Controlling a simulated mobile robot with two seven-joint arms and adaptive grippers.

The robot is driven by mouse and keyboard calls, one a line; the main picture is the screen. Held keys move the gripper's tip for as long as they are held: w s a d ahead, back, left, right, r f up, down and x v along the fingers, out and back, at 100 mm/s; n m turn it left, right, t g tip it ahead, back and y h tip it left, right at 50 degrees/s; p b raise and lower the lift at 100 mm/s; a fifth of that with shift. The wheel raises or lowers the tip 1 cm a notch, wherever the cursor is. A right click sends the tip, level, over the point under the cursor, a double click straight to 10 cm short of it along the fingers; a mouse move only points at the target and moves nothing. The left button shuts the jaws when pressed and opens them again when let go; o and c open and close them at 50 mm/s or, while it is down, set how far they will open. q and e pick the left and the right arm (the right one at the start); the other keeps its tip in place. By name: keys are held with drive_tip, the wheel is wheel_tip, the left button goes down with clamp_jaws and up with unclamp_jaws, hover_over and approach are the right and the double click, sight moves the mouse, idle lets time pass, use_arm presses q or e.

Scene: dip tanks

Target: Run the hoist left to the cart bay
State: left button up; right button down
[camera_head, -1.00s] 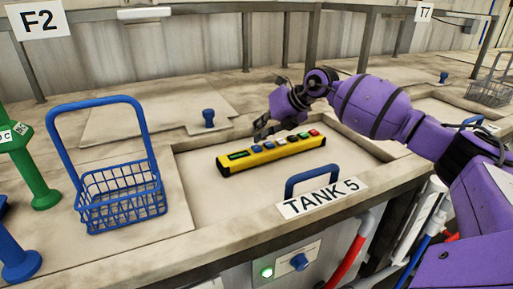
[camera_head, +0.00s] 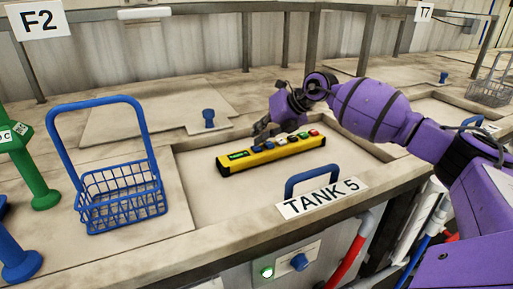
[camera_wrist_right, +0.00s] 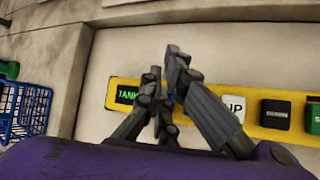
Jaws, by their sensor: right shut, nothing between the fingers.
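A yellow control box (camera_head: 289,153) with a small green display and a row of coloured buttons lies on the TANK 5 lid. My right gripper (camera_head: 261,140) is shut and empty, with its fingertips over the left buttons, beside the display. In the right wrist view the yellow box (camera_wrist_right: 152,91) runs behind the shut fingers (camera_wrist_right: 166,66). The display there starts with "TANK", its rest covered. I cannot tell whether the fingertips touch a button. The hoist and my left gripper are not seen.
A blue wire basket (camera_head: 120,200) with a tall handle stands left of the box. Green (camera_head: 36,170) and blue (camera_head: 17,245) posts stand at the far left. A blue lid handle (camera_head: 312,178) rises in front of the box, above the TANK 5 label. A rail (camera_head: 246,45) runs behind.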

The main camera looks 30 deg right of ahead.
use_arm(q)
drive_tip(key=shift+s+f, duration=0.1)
use_arm(e)
drive_tip(key=shift+f, duration=0.45)
idle(0.6)
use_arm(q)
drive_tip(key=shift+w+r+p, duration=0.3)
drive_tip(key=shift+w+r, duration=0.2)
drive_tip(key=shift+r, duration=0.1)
use_arm(e)
drive_tip(key=shift+r, duration=0.9)
